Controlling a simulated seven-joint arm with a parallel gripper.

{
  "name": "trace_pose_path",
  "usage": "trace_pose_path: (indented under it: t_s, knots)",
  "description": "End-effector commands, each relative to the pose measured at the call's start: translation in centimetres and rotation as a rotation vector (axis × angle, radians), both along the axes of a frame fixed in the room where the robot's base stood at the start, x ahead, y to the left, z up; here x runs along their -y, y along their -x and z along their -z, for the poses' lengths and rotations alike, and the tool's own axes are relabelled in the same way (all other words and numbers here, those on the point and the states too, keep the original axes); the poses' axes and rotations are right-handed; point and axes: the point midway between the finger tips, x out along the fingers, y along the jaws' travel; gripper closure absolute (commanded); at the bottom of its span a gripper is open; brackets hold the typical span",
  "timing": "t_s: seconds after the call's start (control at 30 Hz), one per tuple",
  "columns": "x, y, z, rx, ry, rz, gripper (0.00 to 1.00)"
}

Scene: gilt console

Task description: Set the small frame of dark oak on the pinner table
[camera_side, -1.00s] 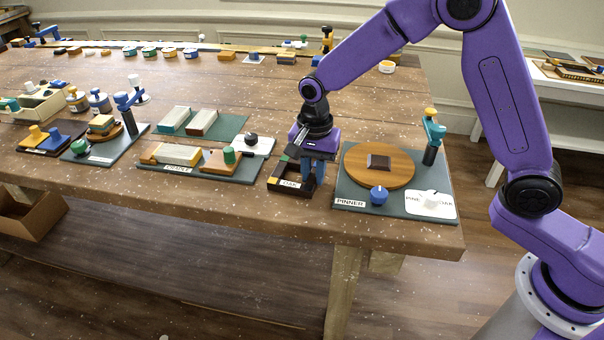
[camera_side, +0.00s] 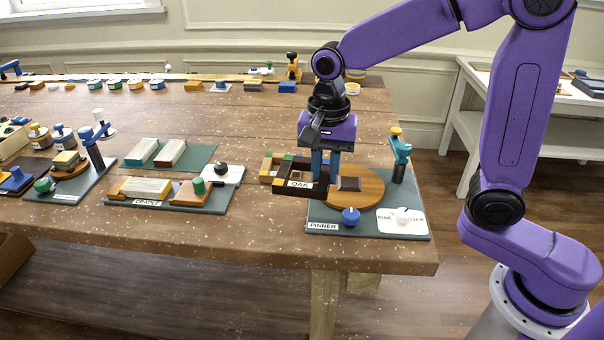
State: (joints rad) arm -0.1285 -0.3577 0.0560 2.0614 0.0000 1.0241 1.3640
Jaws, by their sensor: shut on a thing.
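The small dark oak frame (camera_side: 318,189), with a white OAK label on its near side, is in my gripper (camera_side: 325,178). My gripper points down, its blue fingers shut on the frame's right part. The frame appears raised above the tabletop, at the left edge of the pinner table. The pinner table has a dark green base (camera_side: 370,230) and a round wooden turntable (camera_side: 368,197). A dark block (camera_side: 349,184) sits on the turntable, just right of the fingers. The fingertips are partly hidden by the frame.
On the pinner base are a blue knob (camera_side: 350,217), a white PINE/OAK dial card (camera_side: 403,220) and a teal post with a yellow top (camera_side: 399,157). The cradle station (camera_side: 210,205) stands left. Bare tabletop lies in front, up to the table edge.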

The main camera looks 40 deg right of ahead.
Motion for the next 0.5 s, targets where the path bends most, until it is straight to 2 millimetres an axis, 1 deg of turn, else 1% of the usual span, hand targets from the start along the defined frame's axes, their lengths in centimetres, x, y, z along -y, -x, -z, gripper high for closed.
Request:
trace_pose_path:
  t_s: [0.03,0.1,0.3,0.43,0.5]
  knots:
    - [0.3,0.8,-0.4,0.004,-0.002,-0.001,1.0]
    - [0.6,1.7,-0.9,0.003,-0.001,-0.001,1.0]
    - [1.4,3.6,-1.7,0.002,-0.001,0.0,1.0]
    - [1.8,4.1,-2.0,0.002,-0.001,0.001,1.0]
    - [2.6,3.9,-1.9,0.0,0.0,0.0,1.0]
